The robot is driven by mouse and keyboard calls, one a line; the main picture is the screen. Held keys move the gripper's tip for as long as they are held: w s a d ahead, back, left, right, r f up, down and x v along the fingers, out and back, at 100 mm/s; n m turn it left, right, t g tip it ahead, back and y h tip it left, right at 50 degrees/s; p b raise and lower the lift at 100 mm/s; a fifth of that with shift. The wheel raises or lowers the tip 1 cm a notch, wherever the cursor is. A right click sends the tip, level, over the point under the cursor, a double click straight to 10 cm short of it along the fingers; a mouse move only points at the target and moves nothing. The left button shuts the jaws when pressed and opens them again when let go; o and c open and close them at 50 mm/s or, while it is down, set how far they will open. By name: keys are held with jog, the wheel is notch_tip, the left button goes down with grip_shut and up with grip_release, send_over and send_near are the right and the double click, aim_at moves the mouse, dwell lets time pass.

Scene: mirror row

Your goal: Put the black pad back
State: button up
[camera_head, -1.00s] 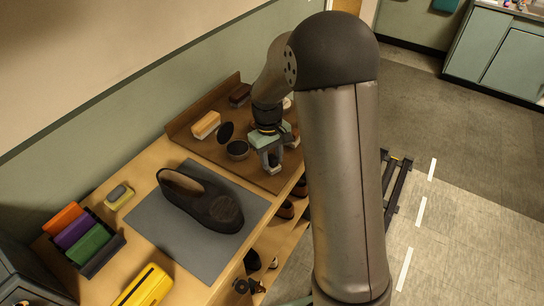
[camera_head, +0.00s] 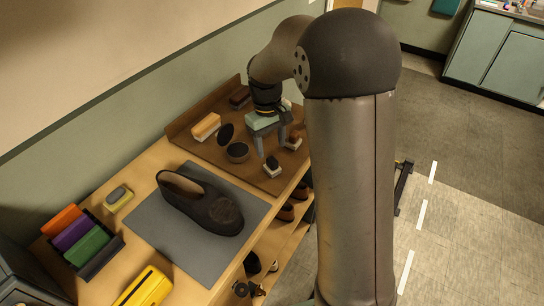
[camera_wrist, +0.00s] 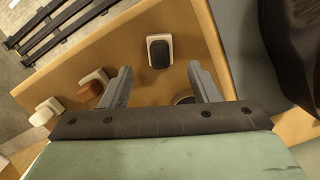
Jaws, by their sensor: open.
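The black pad (camera_head: 271,162) is a small dark block sitting on a pale base near the front edge of the brown board (camera_head: 200,152). In the wrist view the black pad (camera_wrist: 159,52) lies on its white base, just beyond and between the fingertips, apart from them. My gripper (camera_head: 271,148) is open and empty above and slightly behind the pad. Its two fingers also show in the wrist view (camera_wrist: 158,68), spread wide with nothing between them.
A brown pad (camera_head: 294,138) on a pale base stands to the right. A round dark tin (camera_head: 238,152), an oval dark piece (camera_head: 226,132) and a wood brush (camera_head: 206,126) are to the left. A black shoe (camera_head: 205,205) lies on a grey mat (camera_head: 180,235).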

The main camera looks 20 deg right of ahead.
notch_tip(320, 180, up, 5)
jog(key=s+r+m, duration=0.2)
jog(key=s, duration=0.8)
jog(key=s+f+m+t, duration=0.2)
jog(key=s+f, duration=0.2)
jog(key=s, duration=1.1)
jog(key=shift+y, duration=0.3)
